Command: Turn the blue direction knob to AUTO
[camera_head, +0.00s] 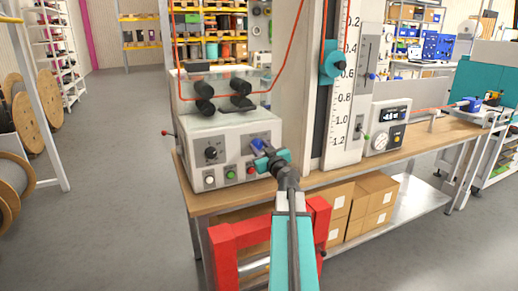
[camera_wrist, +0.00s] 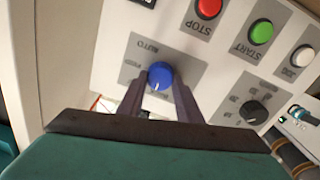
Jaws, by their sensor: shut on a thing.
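The blue direction knob (camera_head: 257,145) is on the sloped front panel of the pale machine (camera_head: 205,128). In the wrist view the blue knob (camera_wrist: 160,74) sits on a grey label plate with AUTO printed (camera_wrist: 150,46) near one edge; another marking beside it is hard to read. A white pointer line shows on the knob's lower part in that view, on the side facing my gripper. My gripper (camera_wrist: 158,88) has its two dark fingers shut on the knob, one at each side. In the head view my gripper (camera_head: 262,154) reaches the panel from the front right.
Close to the knob are a red STOP button (camera_wrist: 208,8), a green START button (camera_wrist: 261,32), a white button (camera_wrist: 302,56) and a black knob (camera_wrist: 254,113). A tall scale column (camera_head: 343,120) stands right of the machine. A red frame (camera_head: 222,250) stands before the bench.

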